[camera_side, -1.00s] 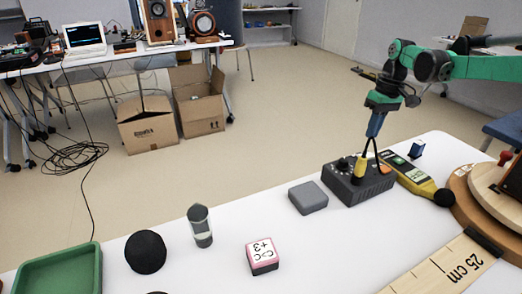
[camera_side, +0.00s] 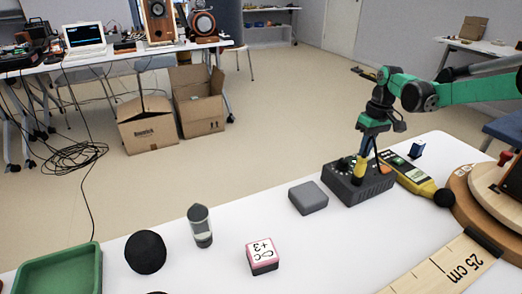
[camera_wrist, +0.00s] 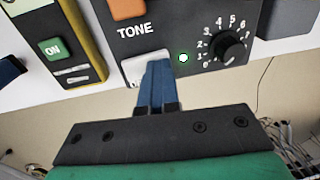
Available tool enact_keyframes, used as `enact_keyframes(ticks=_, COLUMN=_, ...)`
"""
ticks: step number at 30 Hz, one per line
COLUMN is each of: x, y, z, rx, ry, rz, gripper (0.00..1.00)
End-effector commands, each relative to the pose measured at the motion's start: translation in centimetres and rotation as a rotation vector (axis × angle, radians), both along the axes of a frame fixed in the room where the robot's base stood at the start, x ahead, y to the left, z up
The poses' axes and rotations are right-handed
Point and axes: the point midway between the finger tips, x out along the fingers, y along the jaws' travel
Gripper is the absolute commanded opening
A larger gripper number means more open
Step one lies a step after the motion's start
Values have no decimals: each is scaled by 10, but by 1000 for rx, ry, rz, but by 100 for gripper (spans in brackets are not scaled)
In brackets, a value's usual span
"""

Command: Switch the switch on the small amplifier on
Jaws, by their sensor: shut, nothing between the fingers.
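The small amplifier (camera_side: 375,187) is a dark grey box on the white table, right of centre. In the wrist view its panel (camera_wrist: 200,22) shows the word TONE, a numbered dial with a black knob (camera_wrist: 229,46) and a small light (camera_wrist: 183,57), white with a green rim. A pale metallic switch (camera_wrist: 133,68) lies below TONE, partly hidden by my fingers. My gripper (camera_wrist: 158,66) is shut and empty, its blue fingertips over the switch, seemingly touching it. In the side view my gripper (camera_side: 362,158) is low at the amplifier's top, behind a yellow plug (camera_side: 358,172).
A yellow meter (camera_side: 408,174) with a green ON button (camera_wrist: 54,48) lies beside the amplifier. A grey block (camera_side: 308,198) is close on the left. A round wooden base (camera_side: 462,195) stands at the right.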

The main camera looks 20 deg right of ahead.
Motion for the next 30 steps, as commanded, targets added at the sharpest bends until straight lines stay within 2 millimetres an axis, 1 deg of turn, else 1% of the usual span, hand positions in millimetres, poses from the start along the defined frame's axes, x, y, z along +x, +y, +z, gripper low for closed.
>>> enact_keyframes(ticks=5, x=0, y=-2, z=-1, rx=-1, ry=-2, rz=0, gripper=0)
enact_keyframes(ticks=15, x=0, y=-16, z=2, rx=-3, ry=-2, rz=-2, gripper=0)
enact_keyframes(ticks=25, x=0, y=-16, z=3, rx=-1, ry=-1, rz=0, gripper=0)
enact_keyframes(ticks=28, x=0, y=-17, z=9, rx=-1, ry=-1, rz=-1, gripper=0)
enact_keyframes(ticks=30, x=0, y=-18, z=17, rx=-1, ry=-1, rz=-1, gripper=0)
